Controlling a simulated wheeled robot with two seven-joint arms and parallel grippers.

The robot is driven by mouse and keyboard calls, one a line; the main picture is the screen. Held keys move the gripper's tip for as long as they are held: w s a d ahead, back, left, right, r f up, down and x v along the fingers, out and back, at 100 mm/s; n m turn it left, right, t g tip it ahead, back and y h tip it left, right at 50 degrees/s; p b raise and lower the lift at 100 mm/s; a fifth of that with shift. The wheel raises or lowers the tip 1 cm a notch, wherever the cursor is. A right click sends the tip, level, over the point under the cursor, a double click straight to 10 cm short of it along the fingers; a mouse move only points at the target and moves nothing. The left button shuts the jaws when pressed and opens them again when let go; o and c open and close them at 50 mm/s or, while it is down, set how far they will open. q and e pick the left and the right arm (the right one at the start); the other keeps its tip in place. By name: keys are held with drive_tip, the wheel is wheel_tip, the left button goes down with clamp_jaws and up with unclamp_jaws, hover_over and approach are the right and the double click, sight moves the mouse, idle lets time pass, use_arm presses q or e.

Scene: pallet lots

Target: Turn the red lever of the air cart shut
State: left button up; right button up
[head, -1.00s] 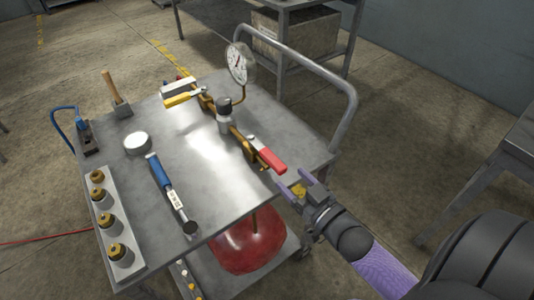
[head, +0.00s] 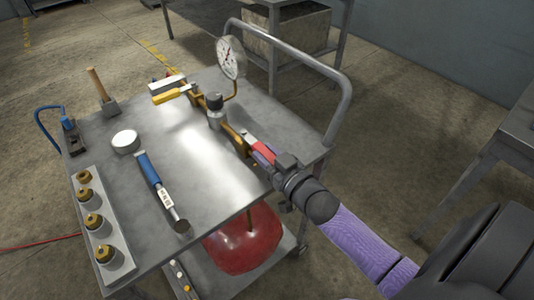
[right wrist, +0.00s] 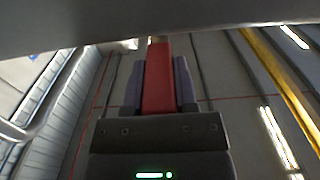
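The red lever (head: 262,148) is on the near end of the brass pipe (head: 233,133) on the air cart (head: 200,170). It points along the pipe's line, toward the cart's near right edge. My right gripper (head: 266,154) is at the lever, with one purple finger on each side and no clear gap. In the right wrist view the red lever (right wrist: 158,75) fills the space between the fingers. The pressure gauge (head: 231,58) stands at the pipe, above the cart top. My left gripper is not in view.
A yellow lever (head: 172,95) is at the pipe's far end. A blue-handled tool (head: 155,180), a white round lid (head: 125,141), a mallet (head: 104,95) and a rack of brass fittings (head: 122,262) are on the cart. The cart's rail (head: 310,68) rises behind. A red tank (head: 243,240) is below.

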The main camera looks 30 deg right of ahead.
clamp_jaws()
idle(0.3)
idle(0.7)
